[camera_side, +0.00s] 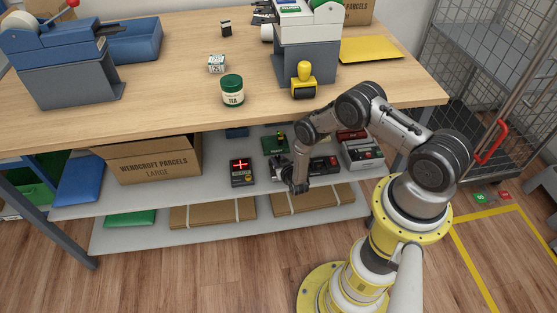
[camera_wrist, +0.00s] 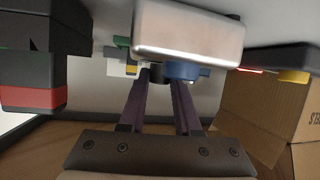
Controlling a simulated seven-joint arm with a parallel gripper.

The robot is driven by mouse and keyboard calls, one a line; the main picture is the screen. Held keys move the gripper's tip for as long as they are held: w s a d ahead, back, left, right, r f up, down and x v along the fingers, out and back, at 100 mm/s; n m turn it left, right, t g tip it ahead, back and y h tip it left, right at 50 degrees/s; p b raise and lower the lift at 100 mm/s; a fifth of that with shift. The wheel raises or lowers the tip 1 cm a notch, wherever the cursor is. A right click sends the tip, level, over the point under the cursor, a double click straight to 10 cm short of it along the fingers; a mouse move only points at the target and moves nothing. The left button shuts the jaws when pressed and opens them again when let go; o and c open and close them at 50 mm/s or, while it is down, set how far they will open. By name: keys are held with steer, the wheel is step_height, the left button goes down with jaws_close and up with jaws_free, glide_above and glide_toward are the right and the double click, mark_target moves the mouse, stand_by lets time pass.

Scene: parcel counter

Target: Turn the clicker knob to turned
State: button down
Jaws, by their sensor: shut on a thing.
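The clicker appears to be the silver box (camera_wrist: 190,32) at the top middle of the wrist view. A blue round part (camera_wrist: 184,70) and a small dark knob (camera_wrist: 157,74) show at its lower edge. My gripper (camera_wrist: 160,82) has its two fingers reaching up to these parts, shut with the dark knob between the tips. The blue part is beside the right fingertip. In the side view my gripper (camera_side: 279,160) is low at the shelf under the counter, and my wrist hides most of the clicker. The knob's marking cannot be read.
A black device with a red cross display (camera_side: 242,170) stands left of my gripper. A red and black device (camera_side: 324,165) and a grey device (camera_side: 362,152) stand to the right. A cardboard box (camera_side: 150,160) fills the shelf's left. The wooden counter (camera_side: 170,90) overhangs.

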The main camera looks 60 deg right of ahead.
steer(key=m+g+h, duration=0.2)
steer(key=m, duration=0.1)
steer(key=m+g+h, duration=0.1)
steer(key=shift+w+a+g+h, duration=0.3)
steer(key=shift+w+g, duration=0.05)
steer(key=shift+g, duration=0.05)
steer(key=m+g+h, duration=0.1)
steer(key=m+g, duration=0.2)
steer(key=shift+w+m+g, duration=0.15)
steer(key=shift+m+g, duration=0.25)
steer(key=shift+m+g+h, duration=0.4)
steer(key=shift+m+g, duration=0.5)
steer(key=shift+g, duration=0.1)
steer(key=shift+m+g, duration=0.4)
steer(key=shift+g, duration=0.1)
steer(key=c, duration=0.6)
jaws_free()
